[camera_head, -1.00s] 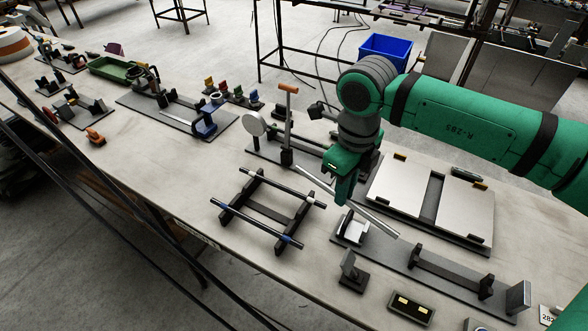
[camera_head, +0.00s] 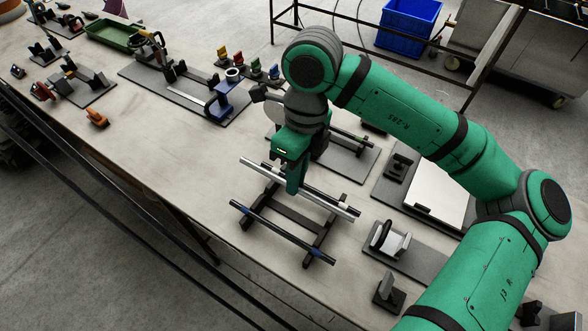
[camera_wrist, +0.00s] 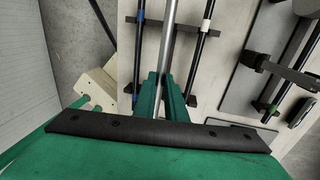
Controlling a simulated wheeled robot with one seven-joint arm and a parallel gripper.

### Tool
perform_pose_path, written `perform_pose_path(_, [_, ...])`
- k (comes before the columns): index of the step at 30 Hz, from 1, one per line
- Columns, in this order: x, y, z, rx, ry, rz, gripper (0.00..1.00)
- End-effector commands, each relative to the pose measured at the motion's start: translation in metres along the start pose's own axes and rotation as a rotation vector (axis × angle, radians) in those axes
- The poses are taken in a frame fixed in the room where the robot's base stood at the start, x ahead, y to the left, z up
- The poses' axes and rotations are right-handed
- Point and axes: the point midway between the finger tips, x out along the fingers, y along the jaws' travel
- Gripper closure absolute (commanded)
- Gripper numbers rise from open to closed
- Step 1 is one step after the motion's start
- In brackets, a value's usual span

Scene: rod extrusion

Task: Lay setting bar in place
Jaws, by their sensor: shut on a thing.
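My gripper (camera_head: 293,188) is shut on a long silver bar (camera_head: 262,170) and holds it over the far side of a black rack (camera_head: 286,212). The rack carries two black rods. The near rod (camera_head: 280,231) has blue bands; the far rod (camera_wrist: 202,48) has white bands and runs close beside the silver bar. In the wrist view the silver bar (camera_wrist: 170,40) stands out between the green fingers, between the blue-banded and white-banded rods and roughly parallel to them. I cannot tell whether the bar touches the rack; my gripper hides its middle.
A plate with a white-and-black holder (camera_head: 391,240) and a small dark block (camera_head: 388,292) stand right of the rack. A fixture with a round disc is partly hidden behind my gripper. A blue tool fixture (camera_head: 222,100) is farther left. The table left of the rack is clear.

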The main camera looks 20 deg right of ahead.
Motion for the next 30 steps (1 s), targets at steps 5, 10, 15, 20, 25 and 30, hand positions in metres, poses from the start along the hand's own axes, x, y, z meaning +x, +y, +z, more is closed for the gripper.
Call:
perform_pose_path(5, [0.0,0.001,0.001,-0.002,0.0,-0.001,1.0])
perform_pose_path(10, [0.004,0.0,0.001,-0.003,0.001,0.0,1.0])
perform_pose_path(15, [0.015,-0.002,0.001,-0.004,0.001,0.0,1.0])
perform_pose_path(20, [0.029,-0.003,0.001,-0.006,0.001,0.0,1.0])
perform_pose_path(25, [0.043,-0.006,0.001,-0.005,0.001,0.0,1.0])
perform_pose_path(30, [0.057,-0.01,0.0,0.0,0.0,0.0,1.0])
